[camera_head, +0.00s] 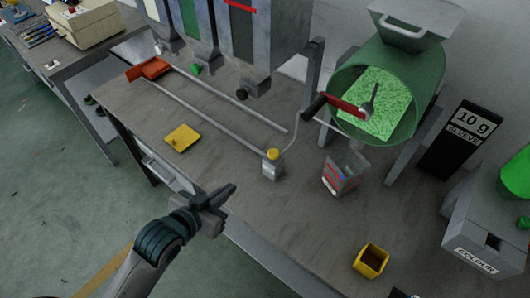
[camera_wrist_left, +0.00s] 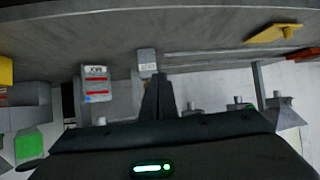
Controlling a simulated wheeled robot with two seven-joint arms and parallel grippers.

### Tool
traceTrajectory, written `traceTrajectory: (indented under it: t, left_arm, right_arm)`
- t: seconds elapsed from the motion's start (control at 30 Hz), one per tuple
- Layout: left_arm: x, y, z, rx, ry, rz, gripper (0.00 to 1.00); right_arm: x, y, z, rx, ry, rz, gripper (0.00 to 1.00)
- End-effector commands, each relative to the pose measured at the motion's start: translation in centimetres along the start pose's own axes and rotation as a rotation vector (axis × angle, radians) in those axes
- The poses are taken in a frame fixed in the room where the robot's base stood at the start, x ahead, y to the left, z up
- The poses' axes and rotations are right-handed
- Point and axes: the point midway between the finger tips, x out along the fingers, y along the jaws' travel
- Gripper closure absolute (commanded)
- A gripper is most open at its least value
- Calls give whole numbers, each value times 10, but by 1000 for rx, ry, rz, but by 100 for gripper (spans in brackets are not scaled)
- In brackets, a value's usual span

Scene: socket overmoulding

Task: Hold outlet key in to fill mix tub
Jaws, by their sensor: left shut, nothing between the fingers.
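My left gripper (camera_head: 228,191) is shut and empty, above the near edge of the table, in front of and left of a small grey box with a yellow button (camera_head: 272,155), probably the outlet key. The two are apart. A clear tub with a red and white label (camera_head: 342,172), probably the mix tub, stands to the right of the box. It also shows in the left wrist view (camera_wrist_left: 96,84). My right gripper is out of view.
A green drum of green granules (camera_head: 401,88) stands behind the tub. Grey hoppers (camera_head: 262,40) hang at the back. A yellow plate (camera_head: 183,137) lies left, a yellow cup (camera_head: 371,261) at front right. A grey box marked COLOUR (camera_head: 474,246) stands far right.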

Motion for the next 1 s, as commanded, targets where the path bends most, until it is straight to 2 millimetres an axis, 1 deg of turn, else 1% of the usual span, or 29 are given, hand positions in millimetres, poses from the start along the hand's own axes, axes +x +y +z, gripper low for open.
traceTrajectory:
  t: [0.03,0.1,0.23,0.33,0.47,0.83,1.0]
  left_arm:
    - [5,3,-20,22,59,26,100]
    - [10,8,-42,39,132,62,100]
    - [13,16,-72,60,229,113,100]
    - [14,20,-83,66,270,138,100]
    - [14,22,-90,69,292,150,100]
    - [14,22,-90,68,292,151,100]
    - [21,23,-93,68,293,151,100]
  right_arm:
    - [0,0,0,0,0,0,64]
    - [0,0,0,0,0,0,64]
    - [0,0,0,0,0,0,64]
    - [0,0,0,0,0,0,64]
    - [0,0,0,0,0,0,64]
    - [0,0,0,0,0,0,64]
    - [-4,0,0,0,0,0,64]
